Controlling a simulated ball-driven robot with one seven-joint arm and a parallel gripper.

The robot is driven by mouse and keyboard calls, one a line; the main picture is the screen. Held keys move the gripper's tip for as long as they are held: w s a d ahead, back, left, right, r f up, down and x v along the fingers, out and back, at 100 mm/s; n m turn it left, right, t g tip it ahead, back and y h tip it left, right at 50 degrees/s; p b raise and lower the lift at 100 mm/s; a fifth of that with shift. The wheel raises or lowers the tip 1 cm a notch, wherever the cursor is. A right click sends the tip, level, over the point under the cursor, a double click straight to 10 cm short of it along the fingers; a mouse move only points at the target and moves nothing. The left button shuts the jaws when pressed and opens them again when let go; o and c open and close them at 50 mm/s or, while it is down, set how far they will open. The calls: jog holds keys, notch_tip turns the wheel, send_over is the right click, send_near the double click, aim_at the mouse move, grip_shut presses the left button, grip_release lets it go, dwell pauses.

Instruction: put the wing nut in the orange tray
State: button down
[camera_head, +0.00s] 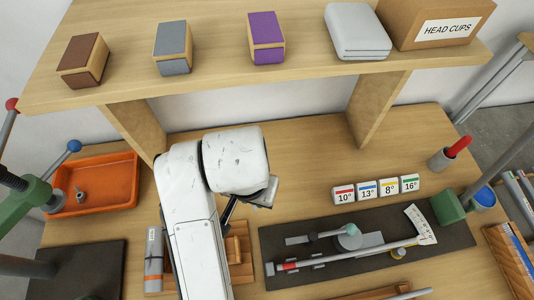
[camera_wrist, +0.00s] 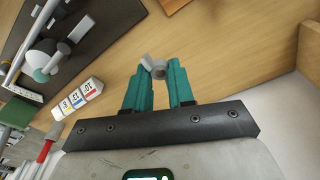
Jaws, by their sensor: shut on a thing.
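My gripper (camera_wrist: 155,82) has teal fingers and is shut on a small light-grey piece, which looks like the wing nut (camera_wrist: 157,70), at the fingertips in the wrist view. In the head view my gripper (camera_head: 232,212) is mostly hidden behind my white arm, above the bench, and the held piece cannot be made out. The orange tray (camera_head: 122,185) lies on the bench at the left in the head view, well to the left of my gripper. A small grey metal part (camera_head: 80,196) lies inside it.
A wooden shelf (camera_head: 215,90) with blocks and a carton (camera_head: 435,22) overhangs the back of the bench. A wooden rack (camera_head: 240,262) stands by my arm. A dark mat (camera_head: 305,270) with a gauge and number blocks (camera_head: 366,188) are to the right. A green-handled press (camera_head: 35,195) stands beside the tray.

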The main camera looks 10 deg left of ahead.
jog(key=shift+w+d+f, duration=0.1)
jog(key=shift+w, duration=0.3)
jog(key=b, duration=0.5)
send_near(271, 171)
jog(key=s+r, duration=0.2)
jog(key=s, duration=0.2)
jog(key=w+f+b, duration=0.2)
jog(key=w+f, duration=0.1)
jog(key=shift+f+b, duration=0.25)
jog(key=shift+b, duration=0.1)
jog(key=shift+w+f, duration=0.15)
jog(key=shift+w, duration=0.2)
jog(key=shift+w+f+p, duration=0.3)
jog(key=shift+w+f, duration=0.05)
jog(key=shift+f, duration=0.1)
jog(key=shift+w+d+f+p, duration=0.15)
jog(key=shift+f+p, duration=0.25)
jog(key=shift+f, duration=1.4)
jog(key=shift+f, duration=0.1)
jog(key=c, duration=1)
grip_release()
